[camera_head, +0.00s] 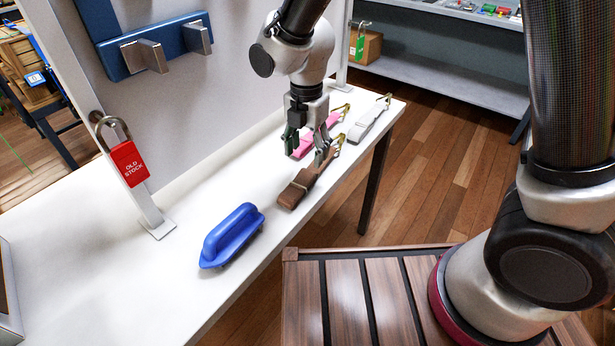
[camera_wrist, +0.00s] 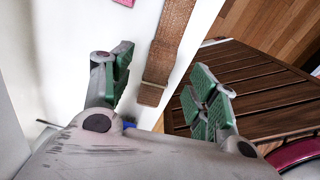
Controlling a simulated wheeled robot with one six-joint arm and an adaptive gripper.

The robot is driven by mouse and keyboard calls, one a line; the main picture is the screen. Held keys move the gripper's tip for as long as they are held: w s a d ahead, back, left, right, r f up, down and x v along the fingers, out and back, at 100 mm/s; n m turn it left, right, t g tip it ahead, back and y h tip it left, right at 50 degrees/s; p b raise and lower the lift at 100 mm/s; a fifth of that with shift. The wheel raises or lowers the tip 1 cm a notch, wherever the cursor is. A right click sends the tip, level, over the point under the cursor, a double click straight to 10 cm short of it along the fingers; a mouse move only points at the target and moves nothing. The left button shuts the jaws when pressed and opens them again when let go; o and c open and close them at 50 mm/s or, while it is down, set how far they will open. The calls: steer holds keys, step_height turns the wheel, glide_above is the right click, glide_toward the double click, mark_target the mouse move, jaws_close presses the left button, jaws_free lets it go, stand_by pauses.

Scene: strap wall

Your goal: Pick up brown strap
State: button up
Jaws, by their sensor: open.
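The brown strap (camera_head: 297,188) lies folded on the white table, near its front edge, with a metal buckle at its far end. In the wrist view the brown strap (camera_wrist: 170,50) runs down between the open fingers, its end beyond the fingertips. My gripper (camera_head: 308,146) is over the table by the strap's far part, pointing down, fingers apart and empty. In the wrist view my gripper (camera_wrist: 160,85) has green pads on both fingers. I cannot tell its exact height above the strap.
A pink strap (camera_head: 305,143) lies just behind the gripper, and a grey strap (camera_head: 368,122) lies to the right. A blue handled block (camera_head: 231,236) sits at the left. A red padlock (camera_head: 129,163) hangs on a post. The white table (camera_head: 110,290) is clear at front left.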

mark_target(310, 171)
steer(key=f, duration=0.5)
steer(key=d+f, duration=0.1)
steer(key=f, duration=0.1)
steer(key=shift+w+f, duration=0.25)
steer(key=c, duration=1.2)
steer(key=shift+c, duration=0.2)
steer(key=shift+a, duration=0.1)
